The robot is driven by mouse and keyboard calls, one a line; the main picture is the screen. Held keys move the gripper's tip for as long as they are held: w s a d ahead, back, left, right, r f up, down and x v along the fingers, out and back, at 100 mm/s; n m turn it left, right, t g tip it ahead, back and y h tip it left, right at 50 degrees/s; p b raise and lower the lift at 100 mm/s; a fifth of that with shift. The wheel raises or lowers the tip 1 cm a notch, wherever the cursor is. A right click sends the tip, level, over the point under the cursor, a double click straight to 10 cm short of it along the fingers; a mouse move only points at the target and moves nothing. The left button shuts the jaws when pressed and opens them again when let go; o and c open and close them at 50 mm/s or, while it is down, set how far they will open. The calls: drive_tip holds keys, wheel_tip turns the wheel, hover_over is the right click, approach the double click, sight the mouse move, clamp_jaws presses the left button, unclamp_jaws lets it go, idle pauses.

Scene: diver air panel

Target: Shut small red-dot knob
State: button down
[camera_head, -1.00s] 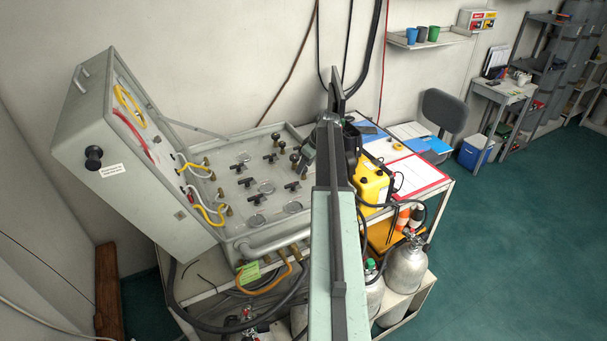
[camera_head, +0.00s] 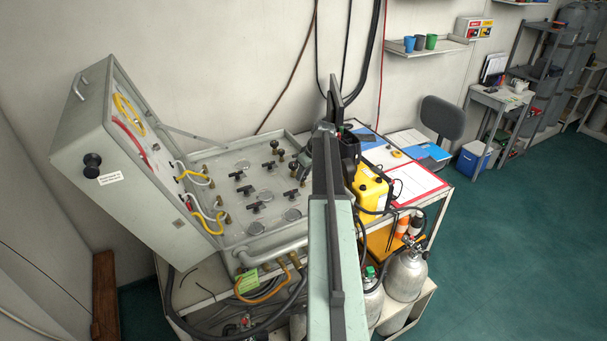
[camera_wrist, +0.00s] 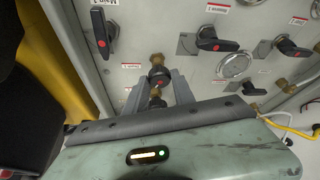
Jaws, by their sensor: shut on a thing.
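In the wrist view, a small dark knob with a red dot (camera_wrist: 158,77) sits on a brass stem on the grey panel (camera_wrist: 152,25). My gripper (camera_wrist: 157,84) has its two grey fingers on either side of this knob and is shut on it. My arm hides the gripped knob there, and my gripper (camera_head: 303,163) shows only in part at the panel's right side.
Larger black lever handles with red dots (camera_wrist: 214,44) stand close by on the panel. A yellow case (camera_head: 371,187) stands right of my arm. The open lid (camera_head: 130,180) rises at left, with yellow and red hoses. Gas cylinders (camera_head: 406,275) stand lower right.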

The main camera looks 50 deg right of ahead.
drive_tip(key=m+h, duration=0.1)
drive_tip(key=m, duration=0.2)
drive_tip(key=m+h, duration=0.1)
drive_tip(key=m, duration=0.2)
drive_tip(key=shift+w+a, duration=0.1)
drive_tip(key=shift+a, duration=0.1)
drive_tip(key=m+g+h, duration=0.1)
drive_tip(key=m, duration=0.2)
drive_tip(key=m+g, duration=0.1)
drive_tip(key=m, duration=0.2)
drive_tip(key=shift+w+h, duration=0.1)
drive_tip(key=shift+h, duration=0.3)
drive_tip(key=shift+m, duration=0.4)
drive_tip(key=c, duration=1.1)
unclamp_jaws()
drive_tip(key=p+v, duration=0.7)
drive_tip(key=v, duration=0.1)
drive_tip(key=shift+w+a+f, duration=0.1)
drive_tip(key=shift+w, duration=0.05)
